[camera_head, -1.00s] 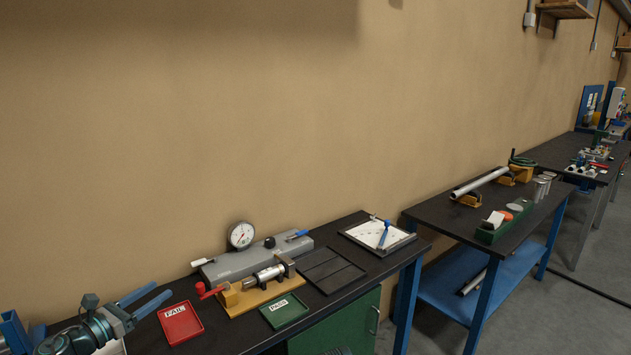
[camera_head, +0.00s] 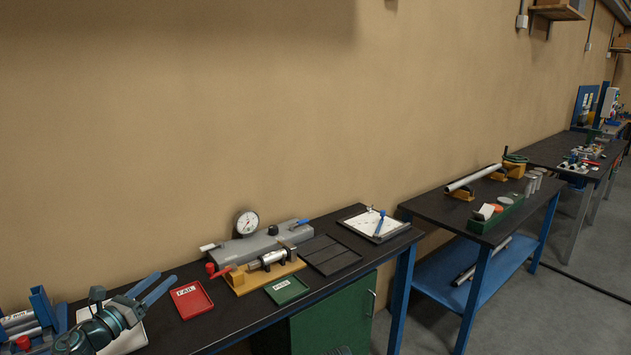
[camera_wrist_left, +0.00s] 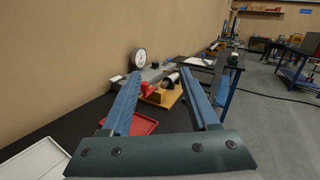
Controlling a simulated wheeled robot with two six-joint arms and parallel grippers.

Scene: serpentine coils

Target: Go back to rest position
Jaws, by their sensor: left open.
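My left gripper (camera_head: 167,276) is open and empty, with its two blue fingers apart, held at the lower left above the black bench (camera_head: 235,325). In the left wrist view the spread fingers (camera_wrist_left: 160,73) point along the bench, with nothing between them in their grip. The right gripper is not in view.
A red FAIL tray (camera_head: 192,300) lies just right of the fingers. A green PASS tray (camera_head: 287,290), a gauge fixture (camera_head: 262,243) and a clipboard (camera_head: 376,224) are farther right. A blue rack (camera_head: 42,309) with silver cylinders stands at far left. A second bench (camera_head: 440,206) stands beyond.

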